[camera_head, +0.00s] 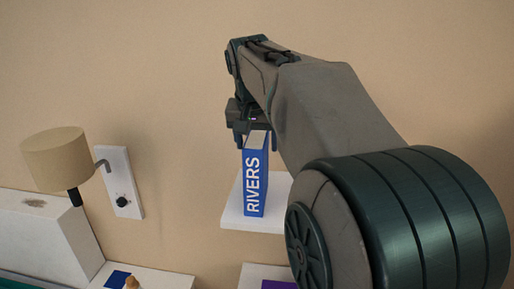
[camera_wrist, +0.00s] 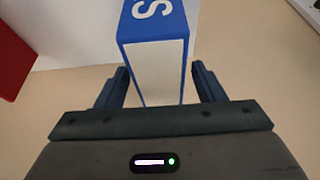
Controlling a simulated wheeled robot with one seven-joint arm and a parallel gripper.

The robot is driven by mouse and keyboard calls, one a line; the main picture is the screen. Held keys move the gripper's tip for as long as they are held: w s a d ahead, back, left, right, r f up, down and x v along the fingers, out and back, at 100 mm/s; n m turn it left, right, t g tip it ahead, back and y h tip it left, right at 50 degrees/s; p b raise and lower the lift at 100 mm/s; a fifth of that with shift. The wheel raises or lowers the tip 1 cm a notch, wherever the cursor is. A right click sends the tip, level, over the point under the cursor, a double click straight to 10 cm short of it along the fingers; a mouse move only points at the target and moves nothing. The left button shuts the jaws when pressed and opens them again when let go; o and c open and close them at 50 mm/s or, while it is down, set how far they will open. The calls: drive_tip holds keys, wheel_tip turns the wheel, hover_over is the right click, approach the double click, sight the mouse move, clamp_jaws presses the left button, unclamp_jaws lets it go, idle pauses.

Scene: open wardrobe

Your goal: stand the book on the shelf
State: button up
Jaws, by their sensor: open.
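The blue book (camera_head: 256,182), with RIVERS in white on its spine, stands upright on the white shelf (camera_head: 231,214) in the head view. Its blue and white end also shows in the wrist view (camera_wrist: 158,62). My gripper (camera_head: 247,135) is at the top of the book in the head view. In the wrist view my gripper's fingers (camera_wrist: 160,88) are open, one on each side of the book, with a gap visible on both sides. My arm hides the shelf's right part.
A lamp with a tan shade (camera_head: 55,160) and a white wall plate (camera_head: 119,182) are at the left. A white headboard-like block (camera_head: 38,232) is below the lamp. A lower white surface (camera_head: 165,280) holds a blue item. A red object (camera_wrist: 12,58) is at the wrist view's left edge.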

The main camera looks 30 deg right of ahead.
drive_tip(key=v, duration=0.9)
drive_tip(key=shift+s+r, duration=0.15)
drive_tip(key=shift+r, duration=0.15)
drive_tip(key=shift+a, duration=0.1)
